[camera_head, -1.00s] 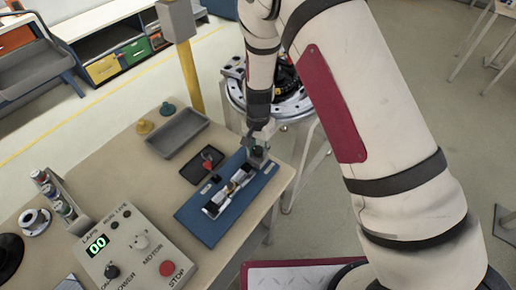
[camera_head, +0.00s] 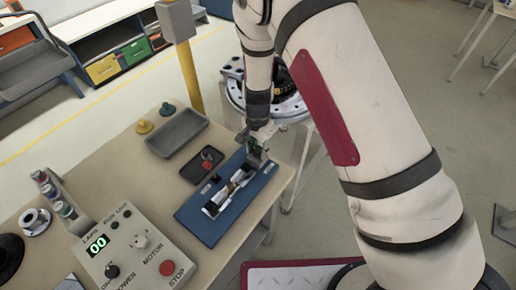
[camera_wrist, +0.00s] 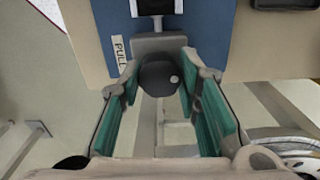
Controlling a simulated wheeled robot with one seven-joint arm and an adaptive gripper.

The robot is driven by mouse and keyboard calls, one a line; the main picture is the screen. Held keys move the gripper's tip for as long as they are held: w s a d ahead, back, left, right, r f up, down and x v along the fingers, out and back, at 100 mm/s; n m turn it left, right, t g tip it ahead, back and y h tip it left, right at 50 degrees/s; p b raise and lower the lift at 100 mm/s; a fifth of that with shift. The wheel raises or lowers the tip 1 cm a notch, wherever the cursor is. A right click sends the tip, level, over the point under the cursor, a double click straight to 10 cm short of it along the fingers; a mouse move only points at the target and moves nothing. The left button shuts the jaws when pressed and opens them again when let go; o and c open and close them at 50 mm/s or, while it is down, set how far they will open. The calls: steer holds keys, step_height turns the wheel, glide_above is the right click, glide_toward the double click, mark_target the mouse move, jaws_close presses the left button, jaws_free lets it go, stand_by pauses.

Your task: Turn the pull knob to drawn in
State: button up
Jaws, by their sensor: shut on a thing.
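The pull knob (camera_wrist: 158,76) is a dark, round knob with a pale dot, at the near edge of the blue board in the wrist view. It sits at the end of a grey block, beside a "PULL" label (camera_wrist: 119,49). My gripper (camera_wrist: 160,70) has its teal-padded fingers on both sides of the knob and is shut on it. In the head view my gripper (camera_head: 259,138) is at the far right end of the blue board (camera_head: 205,228), where it hides the knob.
A control box (camera_head: 138,250) with a red STOP button stands at the near edge. A small dark tray (camera_head: 194,174) with a red-topped part lies beside the board. A larger grey tray (camera_head: 177,133) is behind it. A yellow post (camera_head: 190,75) rises behind the table.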

steer(key=o, duration=1.1)
steer(key=shift+o, duration=0.2)
step_height(320, 180, up, 12)
steer(key=shift+r, duration=0.1)
step_height(320, 180, up, 9)
steer(key=n+y, duration=0.1)
glide_above(258, 149)
steer(key=s+d, duration=0.2)
steer(key=d, duration=0.1)
steer(key=s+d+r+n+t, duration=0.25)
steer(key=s+d+r, duration=0.3)
steer(key=r, duration=0.55)
steer(key=s+d+r+n+t, duration=0.1)
steer(key=s+d+r+n, duration=0.1)
steer(key=s, duration=0.5)
steer(key=s+d+r+n+t+h, duration=0.1)
steer(key=s+d+r+n+t, duration=0.1)
steer(key=s+d+r, duration=0.3)
steer(key=s+d+n+b, duration=0.1)
steer(key=s+d, duration=0.1)
steer(key=s, duration=0.1)
steer(key=shift+d, duration=0.15)
